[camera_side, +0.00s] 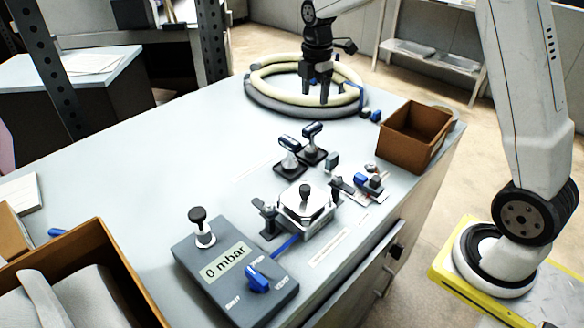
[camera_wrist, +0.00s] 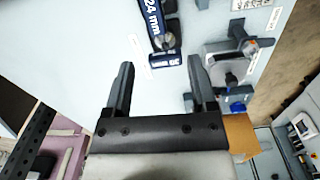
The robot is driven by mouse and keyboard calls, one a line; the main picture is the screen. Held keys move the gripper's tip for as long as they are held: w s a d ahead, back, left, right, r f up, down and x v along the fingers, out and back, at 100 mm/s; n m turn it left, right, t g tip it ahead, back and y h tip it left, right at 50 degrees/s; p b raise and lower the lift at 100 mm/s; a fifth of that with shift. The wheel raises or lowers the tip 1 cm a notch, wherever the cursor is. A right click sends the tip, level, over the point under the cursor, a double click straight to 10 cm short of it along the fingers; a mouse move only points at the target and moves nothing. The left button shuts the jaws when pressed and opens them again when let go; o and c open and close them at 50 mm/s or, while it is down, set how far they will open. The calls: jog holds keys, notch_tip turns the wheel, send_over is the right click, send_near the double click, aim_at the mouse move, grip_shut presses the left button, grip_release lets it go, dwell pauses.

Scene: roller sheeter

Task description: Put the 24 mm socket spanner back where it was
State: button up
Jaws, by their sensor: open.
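In the side view, two T-handled tools with blue and dark grips, one near (camera_side: 290,146) and one far (camera_side: 313,130), stand upright on dark square bases mid-table. I cannot tell there which is the 24 mm one. In the wrist view, the 24 mm socket spanner (camera_wrist: 154,18) shows its white "24 mm" label on a dark blue grip at the top edge, partly cut off. My gripper (camera_side: 318,97) is open and empty, above the far part of the table, behind both tools. Its fingers also show in the wrist view (camera_wrist: 158,75), apart from the spanner.
A pale coiled hose (camera_side: 262,92) lies at the back. A brown box (camera_side: 415,137) stands at the right. A clamped metal block (camera_side: 305,205) and a grey control box (camera_side: 235,270) reading "0 mbar" stand nearer. The table's left middle is clear.

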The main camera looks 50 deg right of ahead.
jog(key=s+a+f+m, duration=0.3)
jog(key=s+m, duration=0.2)
jog(key=s, duration=0.1)
jog(key=s+a+f+m+t, duration=0.1)
jog(key=s+a+f+m, duration=0.1)
jog(key=s+m, duration=0.4)
jog(key=s+a+f+m+t, duration=0.1)
jog(key=s+a+f+m, duration=0.2)
jog(key=s, duration=0.4)
jog(key=shift+s+a+f+m, duration=0.15)
jog(key=shift+f+m, duration=0.1)
jog(key=shift+m, duration=0.45)
jog(key=shift+w+a+f+m, duration=0.15)
jog(key=shift+f+m, duration=0.1)
jog(key=shift+m, duration=0.45)
